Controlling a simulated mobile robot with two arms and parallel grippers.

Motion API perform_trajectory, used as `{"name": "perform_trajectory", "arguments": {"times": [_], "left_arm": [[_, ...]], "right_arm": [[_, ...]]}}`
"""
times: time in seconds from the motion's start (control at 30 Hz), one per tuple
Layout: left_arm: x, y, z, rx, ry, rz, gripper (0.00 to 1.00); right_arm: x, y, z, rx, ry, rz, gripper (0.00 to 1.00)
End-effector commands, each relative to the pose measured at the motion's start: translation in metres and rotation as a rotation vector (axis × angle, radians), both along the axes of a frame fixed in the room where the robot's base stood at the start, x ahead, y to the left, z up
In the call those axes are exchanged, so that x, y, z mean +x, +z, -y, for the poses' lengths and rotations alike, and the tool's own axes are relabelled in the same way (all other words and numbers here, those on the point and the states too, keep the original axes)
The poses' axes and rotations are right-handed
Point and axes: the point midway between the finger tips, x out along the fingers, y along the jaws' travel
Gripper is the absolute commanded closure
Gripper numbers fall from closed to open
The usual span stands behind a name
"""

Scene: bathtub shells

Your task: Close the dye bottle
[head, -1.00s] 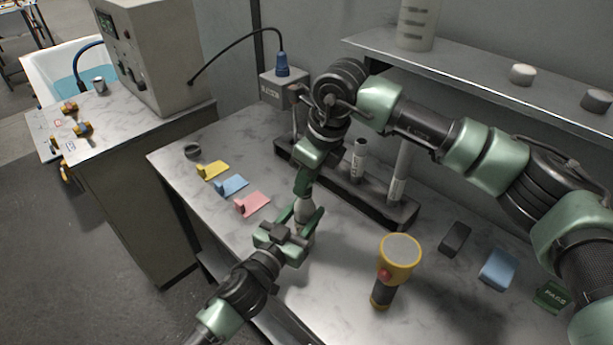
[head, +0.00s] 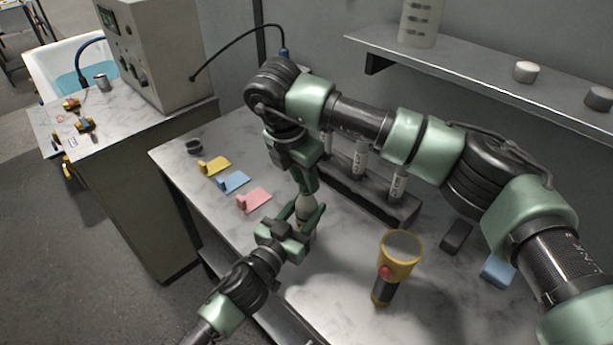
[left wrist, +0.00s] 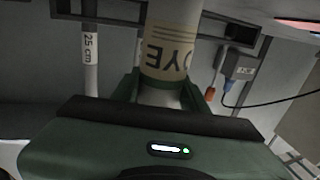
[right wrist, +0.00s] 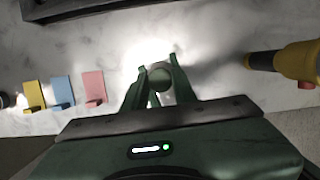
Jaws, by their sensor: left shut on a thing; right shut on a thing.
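The dye bottle (head: 307,226) stands upright over the front of the bench. Its tan label reading DYE shows upside down in the left wrist view (left wrist: 170,55). My left gripper (head: 300,226) comes in from the front and is shut on the bottle, its fingers on either side near the neck.
A yellow flashlight (head: 396,262) stands right of the grippers. Yellow (head: 214,166), blue (head: 233,181) and pink (head: 254,200) pieces lie to the left. A dark rack (head: 376,197) with tubes is behind. A shelf (head: 470,75) runs above, near my right arm.

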Motion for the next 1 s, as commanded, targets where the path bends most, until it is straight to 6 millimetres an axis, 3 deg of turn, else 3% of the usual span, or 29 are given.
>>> {"name": "perform_trajectory", "arguments": {"times": [0.2, 0.4, 0.57, 0.83, 0.87, 0.9, 0.93, 1.0], "left_arm": [[-0.0005, 0.0002, 0.0008, 0.0, -0.002, 0.001, 1.0], [-0.0006, 0.0001, 0.001, 0.0, -0.002, 0.001, 1.0], [-0.0007, 0.0, 0.0011, 0.0, -0.003, 0.001, 1.0], [-0.0009, 0.0, 0.0013, -0.001, -0.003, 0.001, 1.0], [-0.0009, 0.0, 0.0013, -0.001, -0.003, 0.001, 1.0], [-0.0009, 0.0, 0.0013, -0.001, -0.003, 0.001, 1.0], [-0.0009, 0.0, 0.0013, -0.001, -0.003, 0.001, 1.0], [-0.0008, 0.0, 0.0012, 0.0, -0.003, 0.0, 1.0]], "right_arm": [[0.0032, 0.0006, -0.0029, 0.0, -0.693, 0.001, 1.0], [0.0056, 0.0004, -0.0011, 0.001, -1.214, 0.002, 1.0], [0.0058, 0.0, -0.0012, 0.001, -1.371, 0.003, 1.0], [0.0061, -0.0001, -0.001, 0.003, -1.38, 0.004, 1.0], [0.0061, -0.0001, -0.001, 0.003, -1.38, 0.004, 0.7], [0.0061, -0.0001, -0.001, 0.003, -1.379, 0.004, 0.59], [0.006, -0.0001, -0.0009, 0.003, -1.379, 0.004, 0.51], [0.006, -0.0002, -0.0008, 0.003, -1.379, 0.004, 0.51]]}}
